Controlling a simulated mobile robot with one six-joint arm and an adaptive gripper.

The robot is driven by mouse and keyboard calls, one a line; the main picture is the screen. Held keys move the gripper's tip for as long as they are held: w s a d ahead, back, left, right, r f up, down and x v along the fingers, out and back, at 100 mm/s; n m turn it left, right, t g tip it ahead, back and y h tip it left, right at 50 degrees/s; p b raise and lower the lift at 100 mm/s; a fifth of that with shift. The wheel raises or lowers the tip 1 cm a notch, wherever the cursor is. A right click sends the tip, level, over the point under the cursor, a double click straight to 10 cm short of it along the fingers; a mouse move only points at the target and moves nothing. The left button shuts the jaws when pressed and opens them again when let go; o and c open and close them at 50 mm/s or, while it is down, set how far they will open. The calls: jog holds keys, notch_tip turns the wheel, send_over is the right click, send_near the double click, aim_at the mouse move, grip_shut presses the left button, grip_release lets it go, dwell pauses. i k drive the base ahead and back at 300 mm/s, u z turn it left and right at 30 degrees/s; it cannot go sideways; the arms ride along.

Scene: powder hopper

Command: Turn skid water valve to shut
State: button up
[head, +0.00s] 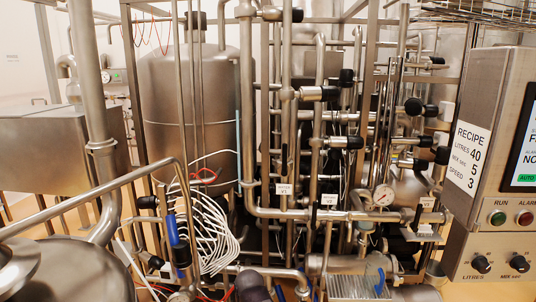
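A small white label (284,189) that seems to read "WATER" hangs on the pipework of the skid, at the middle of the head view. A slim black lever (284,160) stands upright just above this label, in line with the vertical pipe. It looks like the handle of the water valve, but the valve body is too small to make out. A second label (328,199), too small to read surely, hangs just to the right.
A steel tank (190,100) stands behind at left. A control panel (490,160) with "RECIPE" text, buttons and knobs fills the right. Dense pipes, a white hose bundle (208,235) and a slanting rail (95,195) crowd the front.

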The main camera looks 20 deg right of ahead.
aim_at(284, 172)
jog(key=u, duration=0.75)
jog(key=k, duration=1.05)
jog(key=z, duration=1.05)
jog(key=i, duration=0.9)
jog(key=u, duration=0.1)
